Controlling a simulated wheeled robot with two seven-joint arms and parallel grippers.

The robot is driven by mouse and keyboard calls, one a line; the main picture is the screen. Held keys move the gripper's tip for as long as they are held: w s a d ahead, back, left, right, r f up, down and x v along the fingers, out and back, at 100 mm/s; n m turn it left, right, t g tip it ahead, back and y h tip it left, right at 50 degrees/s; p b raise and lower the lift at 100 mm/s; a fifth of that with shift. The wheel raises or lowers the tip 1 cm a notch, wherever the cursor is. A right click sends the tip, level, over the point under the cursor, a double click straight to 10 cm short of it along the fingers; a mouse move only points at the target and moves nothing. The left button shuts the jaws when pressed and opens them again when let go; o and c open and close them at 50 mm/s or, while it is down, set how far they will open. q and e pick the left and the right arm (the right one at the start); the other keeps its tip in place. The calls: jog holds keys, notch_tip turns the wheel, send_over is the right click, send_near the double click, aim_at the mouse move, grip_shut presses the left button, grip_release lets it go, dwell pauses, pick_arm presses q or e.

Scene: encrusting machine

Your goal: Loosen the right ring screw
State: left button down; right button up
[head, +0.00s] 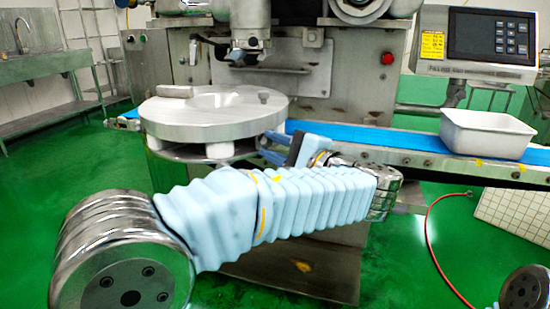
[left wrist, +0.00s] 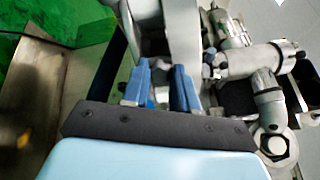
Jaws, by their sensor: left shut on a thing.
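The round metal ring assembly (head: 205,122) sits on the front of the encrusting machine, with a small upright knob on its top right. My left gripper (head: 271,150) reaches to the right side of this assembly, just below its upper plate. In the left wrist view the two blue fingers of the left gripper (left wrist: 161,80) stand a short gap apart, shut on a small grey metal piece (left wrist: 160,96), which appears to be the right ring screw. The fingers hide most of the screw, and its thread cannot be seen. My right gripper is out of view.
A blue conveyor belt (head: 375,139) runs right from behind the ring assembly. A white tray (head: 487,143) stands on it. A control panel (head: 491,36) is at the upper right. Metal pipe fittings (left wrist: 262,75) lie right of the fingers in the left wrist view.

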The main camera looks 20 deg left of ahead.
pick_arm(q)
jog(key=n+b, duration=0.5)
jog(key=f+n+b, duration=0.1)
jog(key=n+b, duration=0.1)
jog(key=n, duration=0.1)
jog(key=shift+b, duration=0.3)
jog(key=shift+n+b, duration=0.85)
jog(key=shift+n, duration=0.15)
jog(key=n+b, duration=0.4)
jog(key=shift+n, duration=0.3)
jog(key=shift+w+d+r+n+b, duration=0.1)
jog(key=shift+n+b, duration=0.55)
jog(key=shift+n, duration=0.35)
jog(key=shift+r+n+b, duration=0.1)
jog(key=shift+n+b, duration=0.5)
jog(key=shift+n, duration=0.4)
jog(key=c, duration=0.9)
grip_release()
jog(key=shift+o, duration=0.2)
jog(key=shift+r, duration=0.1)
